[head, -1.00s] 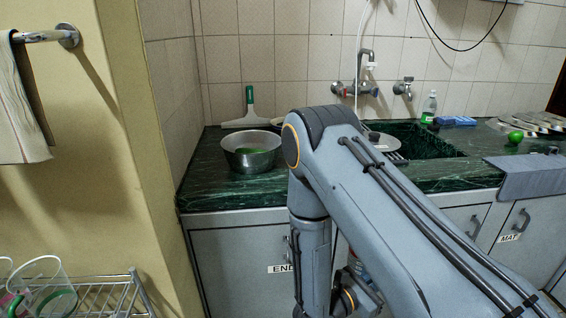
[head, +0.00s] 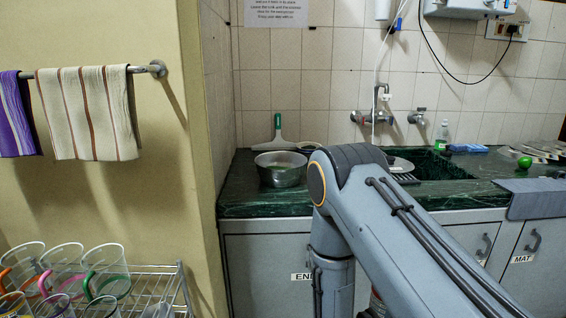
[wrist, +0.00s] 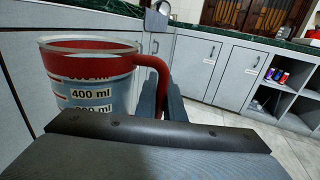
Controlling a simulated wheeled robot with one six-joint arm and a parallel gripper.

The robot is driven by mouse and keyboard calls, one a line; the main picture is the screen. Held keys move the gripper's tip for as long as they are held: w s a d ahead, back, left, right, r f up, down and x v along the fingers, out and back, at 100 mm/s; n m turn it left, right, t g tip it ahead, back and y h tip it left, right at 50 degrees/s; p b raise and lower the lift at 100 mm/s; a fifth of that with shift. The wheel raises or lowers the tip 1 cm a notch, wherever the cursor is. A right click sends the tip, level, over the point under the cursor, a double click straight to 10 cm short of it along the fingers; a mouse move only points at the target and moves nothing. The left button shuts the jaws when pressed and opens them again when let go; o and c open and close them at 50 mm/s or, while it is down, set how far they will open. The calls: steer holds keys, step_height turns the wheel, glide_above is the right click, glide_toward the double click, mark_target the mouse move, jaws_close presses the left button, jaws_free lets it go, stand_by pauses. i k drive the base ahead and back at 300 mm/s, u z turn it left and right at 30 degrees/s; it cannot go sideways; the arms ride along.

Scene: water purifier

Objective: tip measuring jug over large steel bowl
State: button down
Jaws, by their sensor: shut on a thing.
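The measuring jug (wrist: 92,88) fills the left of the wrist view. It is clear, with a red band near its rim, a red handle and printed marks such as 400 ml. It looks roughly upright. My gripper (wrist: 165,100) is shut on its handle; the fingertips are partly hidden behind the wrist housing. In the head view my arm hides the gripper and most or all of the jug.
The green marble counter (head: 240,205) runs along the tiled wall, with a squeegee (head: 278,135) behind the bowl. A pan lid (head: 400,165), sink and taps lie to the right. A wire rack (head: 165,285) with several jugs stands lower left, below hanging towels (head: 92,112).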

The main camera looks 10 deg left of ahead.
mark_target(274, 178)
steer(key=z, duration=1.2)
steer(key=i, duration=0.9)
steer(key=u, duration=2.15)
